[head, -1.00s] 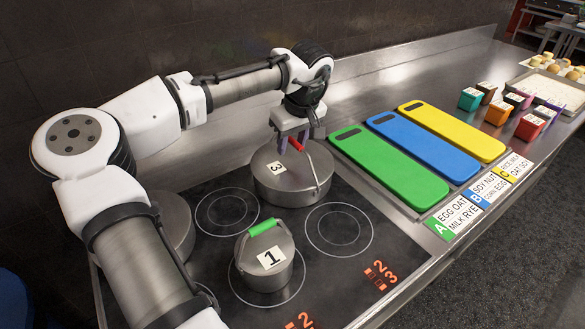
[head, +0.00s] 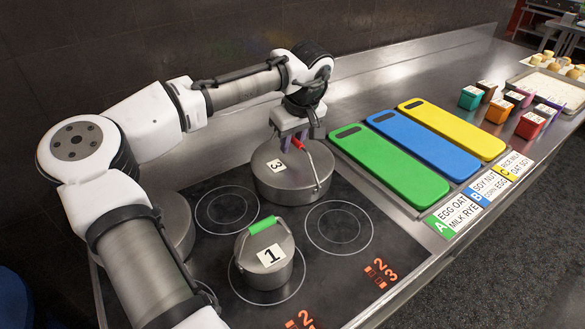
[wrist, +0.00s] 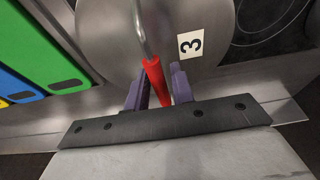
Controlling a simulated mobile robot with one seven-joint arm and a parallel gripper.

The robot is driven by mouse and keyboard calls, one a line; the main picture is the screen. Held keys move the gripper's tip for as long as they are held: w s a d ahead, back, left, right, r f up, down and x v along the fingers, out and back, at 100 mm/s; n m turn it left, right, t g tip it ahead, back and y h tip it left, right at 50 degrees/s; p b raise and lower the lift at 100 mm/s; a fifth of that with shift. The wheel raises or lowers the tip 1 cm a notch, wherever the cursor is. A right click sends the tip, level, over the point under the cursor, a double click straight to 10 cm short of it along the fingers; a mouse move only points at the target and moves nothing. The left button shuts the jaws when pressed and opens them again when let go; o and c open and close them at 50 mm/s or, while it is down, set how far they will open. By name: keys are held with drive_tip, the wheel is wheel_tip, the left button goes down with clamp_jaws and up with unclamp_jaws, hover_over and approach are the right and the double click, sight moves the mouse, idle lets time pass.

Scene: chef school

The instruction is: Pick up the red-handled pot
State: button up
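The red-handled pot (head: 289,180), a wide steel pot labelled 3, sits at the back right of the cooktop. Its wire bail with the red grip (head: 304,146) stands up beside the lid. My gripper (head: 294,138) is above the pot's rear part, pointing down. The pot appears to rest on the cooktop. Its underside is hidden.
A smaller green-handled pot (head: 266,262), labelled 1, stands in front. Another pot (head: 177,228) is partly behind my arm. Green (head: 390,163), blue (head: 425,146) and yellow (head: 453,132) boards lie to the right. Two burner rings (head: 338,228) between are clear.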

clamp_jaws()
idle(1.1)
